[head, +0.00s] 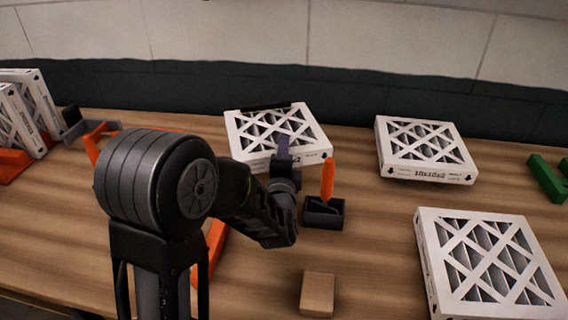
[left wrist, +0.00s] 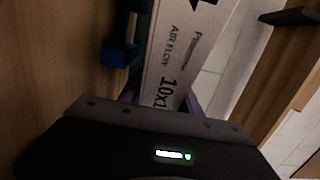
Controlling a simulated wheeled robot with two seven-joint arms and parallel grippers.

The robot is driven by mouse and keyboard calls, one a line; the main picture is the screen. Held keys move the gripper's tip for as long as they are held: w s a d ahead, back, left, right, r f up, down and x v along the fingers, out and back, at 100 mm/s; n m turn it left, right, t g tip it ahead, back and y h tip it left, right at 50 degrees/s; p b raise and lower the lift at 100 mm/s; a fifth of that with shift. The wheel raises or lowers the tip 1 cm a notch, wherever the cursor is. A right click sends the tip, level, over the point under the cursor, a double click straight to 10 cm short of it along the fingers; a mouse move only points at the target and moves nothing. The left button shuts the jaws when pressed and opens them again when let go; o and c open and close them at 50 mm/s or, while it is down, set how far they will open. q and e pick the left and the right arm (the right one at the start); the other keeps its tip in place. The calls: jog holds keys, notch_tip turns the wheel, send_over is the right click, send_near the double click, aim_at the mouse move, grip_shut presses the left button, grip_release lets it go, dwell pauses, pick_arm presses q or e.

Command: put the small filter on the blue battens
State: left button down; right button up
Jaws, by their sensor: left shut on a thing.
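A small white-framed filter (head: 312,152) with a lattice face is at the middle back of the table in the head view. My left gripper (head: 284,150) is shut on its near edge, with a purple finger over the top face. In the left wrist view the filter's printed edge (left wrist: 172,60) reads "AIR FLOW" and runs up from the gripper (left wrist: 165,105). A blue piece, apparently a batten (left wrist: 117,54), is beside that edge. Whether the filter rests on it or hangs above it is unclear. The blue battens are not seen in the head view. My right gripper is out of view.
A similar filter (head: 425,150) lies to the right, with a larger one (head: 487,262) in front. Filters (head: 38,110) stand in an orange rack at left. A dark holder (head: 323,213) with an orange object, a brown block (head: 317,293) and green battens (head: 546,178) also show.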

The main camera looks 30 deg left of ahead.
pick_arm(q)
jog(key=shift+f, duration=1.65)
jog(key=shift+b, duration=0.3)
jog(key=shift+f, duration=0.15)
jog(key=c, duration=0.8)
grip_release()
jog(key=shift+c, duration=0.2)
